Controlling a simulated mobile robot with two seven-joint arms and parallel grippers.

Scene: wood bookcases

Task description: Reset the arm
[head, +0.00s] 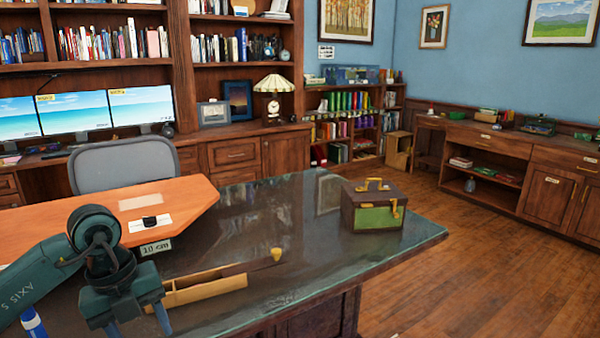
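My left arm comes in from the lower left, bent at a dark teal joint. Its gripper (137,327) points down over the near left part of the dark glossy desk (330,255). Two bluish fingers show apart at the bottom edge, with nothing seen between them. The fingertips are partly cut off by the frame. My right arm and gripper are not in view.
A long tan tray (208,291) lies just right of the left gripper. A brown and green box (373,208) with yellow handles stands at the desk's far right. An orange desktop (180,198), grey chair (125,165) and monitors (142,106) are behind. Floor at right is clear.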

